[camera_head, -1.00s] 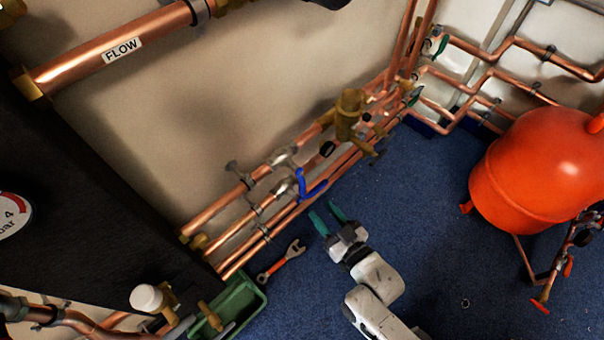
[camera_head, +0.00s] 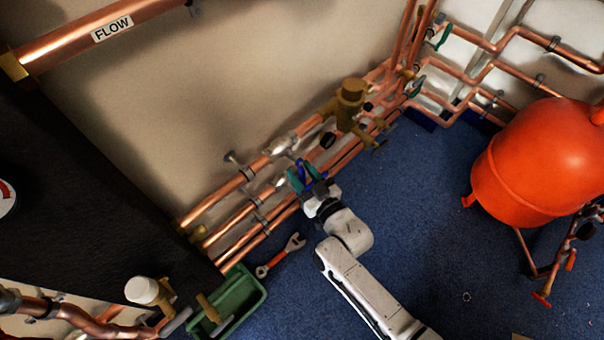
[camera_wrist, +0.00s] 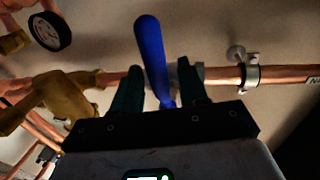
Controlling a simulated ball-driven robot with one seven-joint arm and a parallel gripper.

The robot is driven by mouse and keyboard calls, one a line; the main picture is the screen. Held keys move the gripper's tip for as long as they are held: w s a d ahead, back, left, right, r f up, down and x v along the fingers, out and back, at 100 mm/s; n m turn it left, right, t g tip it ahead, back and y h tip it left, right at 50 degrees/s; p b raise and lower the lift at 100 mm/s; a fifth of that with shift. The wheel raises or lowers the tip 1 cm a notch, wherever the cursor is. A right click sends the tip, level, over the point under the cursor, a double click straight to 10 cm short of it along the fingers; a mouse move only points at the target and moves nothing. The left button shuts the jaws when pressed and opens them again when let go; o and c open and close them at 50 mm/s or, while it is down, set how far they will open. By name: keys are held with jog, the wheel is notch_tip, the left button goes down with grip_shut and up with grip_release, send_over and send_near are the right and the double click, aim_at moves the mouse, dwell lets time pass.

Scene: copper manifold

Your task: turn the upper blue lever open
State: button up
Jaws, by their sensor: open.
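One blue lever (camera_head: 301,171) shows on the copper pipes along the wall. In the head view my gripper (camera_head: 302,176) is at it and covers much of it. In the wrist view the blue lever (camera_wrist: 149,50) stands nearly upright, leaning slightly left at its top. Its lower part lies between the two teal fingers of my gripper (camera_wrist: 159,80), which are apart with gaps on both sides. Whether a finger touches the lever, I cannot tell. The lever's foot is hidden behind the gripper body.
A brass valve body (camera_head: 350,100) sits on the pipes just right of the lever; a pipe clamp (camera_wrist: 245,72) is to the right in the wrist view. A wrench (camera_head: 281,254) and green tray (camera_head: 258,293) lie below left. The blue floor right of my arm is clear up to the red tank (camera_head: 540,165).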

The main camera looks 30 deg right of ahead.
grip_shut()
dwell(0.4)
